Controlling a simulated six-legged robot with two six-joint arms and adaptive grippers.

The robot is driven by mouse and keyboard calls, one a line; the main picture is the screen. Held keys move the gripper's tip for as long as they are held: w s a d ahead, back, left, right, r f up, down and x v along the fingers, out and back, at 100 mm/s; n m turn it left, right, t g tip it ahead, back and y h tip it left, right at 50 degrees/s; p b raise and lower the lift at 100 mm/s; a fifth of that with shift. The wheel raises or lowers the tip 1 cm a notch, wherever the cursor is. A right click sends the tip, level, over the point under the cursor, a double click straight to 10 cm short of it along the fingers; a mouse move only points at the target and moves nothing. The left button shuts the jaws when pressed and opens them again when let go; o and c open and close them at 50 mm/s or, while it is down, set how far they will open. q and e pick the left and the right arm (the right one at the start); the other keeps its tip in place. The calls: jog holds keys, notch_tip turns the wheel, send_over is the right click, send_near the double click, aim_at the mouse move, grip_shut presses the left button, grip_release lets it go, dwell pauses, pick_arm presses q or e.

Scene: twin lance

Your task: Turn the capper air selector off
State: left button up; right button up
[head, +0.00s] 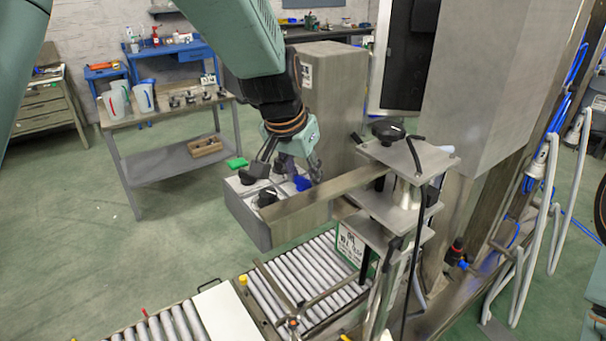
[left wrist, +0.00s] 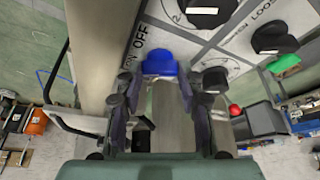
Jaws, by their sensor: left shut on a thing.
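The blue selector knob (left wrist: 160,62) sits on the grey control panel (left wrist: 232,42), beside printed ON and OFF marks. It also shows in the head view as a blue spot (head: 301,183), partly covered by the fingers. My left gripper (head: 290,172) reaches down to the panel from above. In the left wrist view its fingers (left wrist: 160,84) stand on either side of the blue knob and are shut on it. Which mark the knob points to cannot be made out. My right gripper is not in view.
Black knobs (left wrist: 272,38) and a green part (left wrist: 284,64) are close by on the panel. A metal bar (head: 325,192) runs right from the panel to the capper stand (head: 400,155). A roller conveyor (head: 290,280) lies below. Open floor (head: 80,225) is at left.

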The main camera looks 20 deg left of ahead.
pick_arm(q)
jog(key=m+h+b, duration=0.1)
jog(key=m+b, duration=0.1)
jog(key=m, duration=0.1)
jog(key=shift+w+a, duration=0.1)
jog(key=m+g+h+b, duration=0.1)
jog(key=m, duration=0.2)
jog(key=shift+a+m, duration=0.1)
jog(key=shift+m, duration=0.3)
jog(key=shift+w+r+m+g+h, duration=0.1)
jog(key=shift+m+g+h, duration=0.25)
jog(key=shift+m, duration=0.75)
jog(key=shift+w+r+m+g+h, duration=0.1)
jog(key=shift+m+g+h, duration=0.25)
jog(key=shift+m, duration=0.75)
jog(key=o, duration=0.9)
jog(key=shift+s, duration=0.15)
jog(key=shift+f, duration=0.1)
jog(key=v, duration=1.2)
jog(key=shift+w, duration=0.2)
